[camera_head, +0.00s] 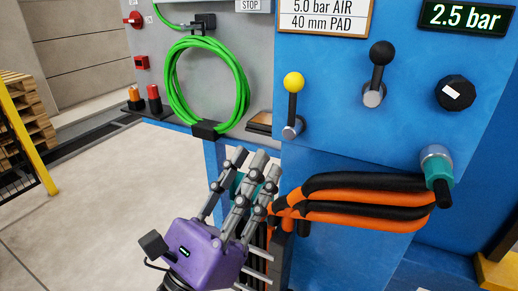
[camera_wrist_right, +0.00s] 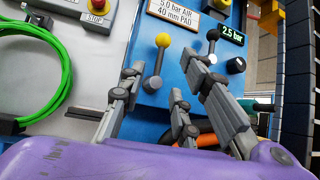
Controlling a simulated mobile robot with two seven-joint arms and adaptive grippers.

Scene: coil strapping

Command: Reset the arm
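My right gripper (camera_head: 256,165) has a purple body and grey jointed fingers. It points up in front of the blue panel (camera_head: 345,130), low and left of the yellow-knobbed lever (camera_head: 293,95). In the right wrist view its fingers (camera_wrist_right: 168,85) are spread apart with nothing between them. A black-and-orange hose bundle (camera_head: 355,203) runs from a teal coupling (camera_head: 438,168) towards the gripper; its left end is partly hidden behind the fingers. A bit of teal shows behind the fingers; I cannot tell what it belongs to. My left gripper is not in view.
The panel carries a black-knobbed lever (camera_head: 377,75), a black dial (camera_head: 455,92), a "2.5 bar" display (camera_head: 465,17) and a sign (camera_head: 325,12). A green hose coil (camera_head: 172,85) hangs at left. Wooden pallets (camera_head: 28,105) and a yellow rail (camera_head: 28,140) stand far left. The floor at left is clear.

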